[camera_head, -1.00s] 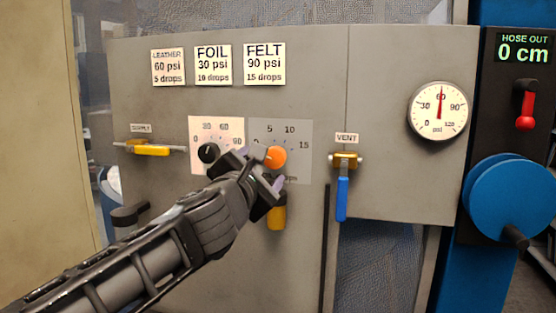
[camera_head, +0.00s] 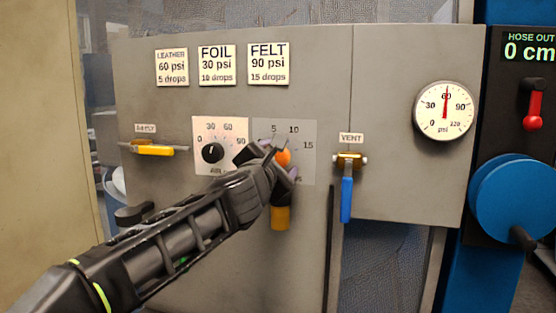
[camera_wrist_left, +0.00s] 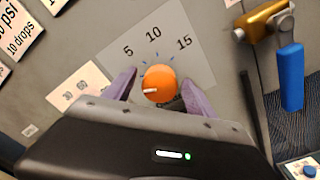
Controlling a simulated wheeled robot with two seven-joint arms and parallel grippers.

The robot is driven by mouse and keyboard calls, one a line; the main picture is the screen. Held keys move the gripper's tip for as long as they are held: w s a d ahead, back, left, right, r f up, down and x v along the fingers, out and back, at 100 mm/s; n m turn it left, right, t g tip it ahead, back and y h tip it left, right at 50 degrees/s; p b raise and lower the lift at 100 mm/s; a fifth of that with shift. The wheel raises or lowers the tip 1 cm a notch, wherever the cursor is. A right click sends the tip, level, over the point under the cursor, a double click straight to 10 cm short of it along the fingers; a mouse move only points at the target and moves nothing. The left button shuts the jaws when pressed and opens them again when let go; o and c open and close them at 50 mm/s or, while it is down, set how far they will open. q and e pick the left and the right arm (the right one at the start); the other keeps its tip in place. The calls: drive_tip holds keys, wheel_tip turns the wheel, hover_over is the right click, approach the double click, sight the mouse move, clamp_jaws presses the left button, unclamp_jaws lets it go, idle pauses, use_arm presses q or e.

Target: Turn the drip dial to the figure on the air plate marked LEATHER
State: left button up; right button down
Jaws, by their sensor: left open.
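The orange drip dial (camera_head: 284,157) sits on a grey scale plate (camera_head: 309,171) with the figures 5, 10 and 15. In the left wrist view the dial (camera_wrist_left: 160,84) has a white mark that points left, below the 5 and away from it. The LEATHER plate (camera_head: 172,67) reads 60 psi and 5 drops. My left gripper (camera_head: 280,160) is open at the dial. In the left wrist view its purple fingers (camera_wrist_left: 160,90) stand on either side of the dial, with gaps visible. My right gripper is out of view.
The black air dial (camera_head: 213,153) is just left of my gripper. A yellow supply handle (camera_head: 153,149) is further left. A blue-handled vent valve (camera_head: 346,195) hangs to the right. The pressure gauge (camera_head: 445,111) reads about 60. A blue reel (camera_head: 514,198) is at far right.

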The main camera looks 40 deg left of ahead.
use_arm(q)
drive_tip(key=shift+c, duration=0.4)
drive_tip(key=c, duration=1.3)
drive_tip(key=shift+m+p, duration=0.3)
drive_tip(key=shift+m, duration=0.1)
drive_tip(key=m+p, duration=0.1)
drive_tip(key=m, duration=0.2)
drive_tip(key=shift+m+p, duration=0.95)
drive_tip(key=shift+m, duration=1.55)
drive_tip(key=shift+f, duration=0.1)
